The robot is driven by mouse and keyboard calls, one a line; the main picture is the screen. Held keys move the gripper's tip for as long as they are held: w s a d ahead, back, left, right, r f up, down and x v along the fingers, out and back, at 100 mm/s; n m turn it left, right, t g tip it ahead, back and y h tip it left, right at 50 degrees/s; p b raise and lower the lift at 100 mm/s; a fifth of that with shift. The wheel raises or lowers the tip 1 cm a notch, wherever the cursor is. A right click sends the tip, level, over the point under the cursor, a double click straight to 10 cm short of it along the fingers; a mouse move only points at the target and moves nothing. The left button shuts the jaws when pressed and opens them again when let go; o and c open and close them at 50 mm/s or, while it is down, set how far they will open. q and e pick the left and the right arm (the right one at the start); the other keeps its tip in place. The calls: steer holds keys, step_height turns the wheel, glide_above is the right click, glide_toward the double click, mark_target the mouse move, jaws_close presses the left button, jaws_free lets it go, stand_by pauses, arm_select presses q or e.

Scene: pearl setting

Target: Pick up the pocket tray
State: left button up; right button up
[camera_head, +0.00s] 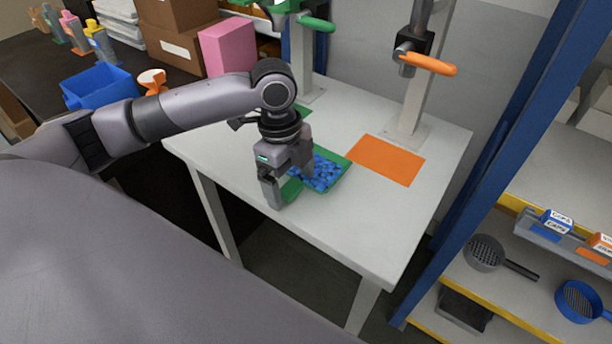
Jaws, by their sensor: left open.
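My left gripper (284,196) points down at the tray's left side. It is open, with one finger in front of the tray's near left part and the other by the blue pieces. The gripper hides part of the tray, and I cannot tell whether the fingers touch it. My right gripper does not show.
An orange mat (386,159) lies right of the tray. Posts with a green handle (316,23) and an orange handle (428,63) rise from the white table (350,231). A blue bin (100,88) stands at left. A shelf rack with sieves (484,252) is at right.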

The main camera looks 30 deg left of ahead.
arm_select(q)
steer(key=c, duration=1.2)
steer(key=shift+r, duration=0.1)
steer(key=shift+r, duration=0.7)
steer(key=c, duration=0.5)
steer(key=shift+r+p, duration=1.75)
steer(key=shift+r, duration=7.45)
